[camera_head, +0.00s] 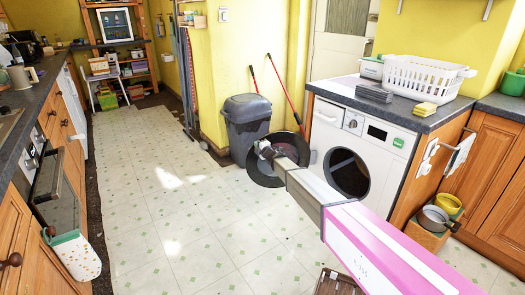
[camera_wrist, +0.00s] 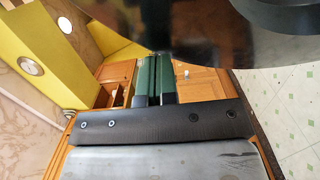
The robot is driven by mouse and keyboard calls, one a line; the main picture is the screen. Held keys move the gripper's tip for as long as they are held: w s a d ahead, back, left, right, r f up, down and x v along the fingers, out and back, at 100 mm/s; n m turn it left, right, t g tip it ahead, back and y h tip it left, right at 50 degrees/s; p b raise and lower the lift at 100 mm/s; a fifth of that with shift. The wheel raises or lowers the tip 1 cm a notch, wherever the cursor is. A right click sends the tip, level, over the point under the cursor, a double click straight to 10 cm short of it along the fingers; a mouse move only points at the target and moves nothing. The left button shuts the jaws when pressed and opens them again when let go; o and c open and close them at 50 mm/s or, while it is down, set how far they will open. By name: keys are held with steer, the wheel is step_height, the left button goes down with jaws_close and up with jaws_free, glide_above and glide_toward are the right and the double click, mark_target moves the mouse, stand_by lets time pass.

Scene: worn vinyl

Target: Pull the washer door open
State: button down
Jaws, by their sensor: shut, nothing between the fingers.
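The white washer (camera_head: 382,150) stands at the right in the head view, under a grey worktop, with its round dark opening (camera_head: 347,173) uncovered. The round dark-rimmed door (camera_head: 254,176) stands swung out to the left of the opening, well away from the washer's front. My gripper (camera_head: 263,148) overlaps the upper part of the door in the head view; its fingertips are small there. In the wrist view my gripper (camera_wrist: 158,60) has its green-sided fingers together with nothing between them. A dark, glossy curved part, seemingly the door (camera_wrist: 270,15), fills the top there; contact is unclear.
A grey bin (camera_head: 246,118) and red-handled tools stand behind the door by the yellow wall. A white basket (camera_head: 425,80) sits on the worktop. Pots in a wooden box (camera_head: 430,238) are right of the washer. The tiled floor at left centre is clear.

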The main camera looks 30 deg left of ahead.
steer(key=shift+w+x, duration=0.2)
steer(key=shift+x, duration=0.9)
steer(key=shift+s+d, duration=0.1)
steer(key=shift+d, duration=0.1)
steer(key=s+d, duration=0.7)
steer(key=s, duration=0.5)
steer(key=w+d+f+m+h, duration=0.2)
steer(key=d+m+h, duration=0.5)
steer(key=d, duration=1.4)
steer(key=w+d+f+m+h, duration=0.15)
steer(key=d+m+h, duration=0.6)
steer(key=d, duration=1.25)
steer(key=s+d+f+m+g, duration=0.1)
steer(key=s+d+m+g, duration=0.25)
steer(key=s+d, duration=0.4)
steer(key=s+d+f+m+g, duration=0.15)
steer(key=s+d+m, duration=0.3)
steer(key=d, duration=0.65)
steer(key=s+d+r+m+g, duration=0.1)
steer(key=s+d+m+g, duration=0.4)
steer(key=s+d, duration=0.5)
steer(key=s+m, duration=0.1)
steer(key=s, duration=0.3)
steer(key=shift+d+r, duration=0.3)
steer(key=shift+r, duration=0.1)
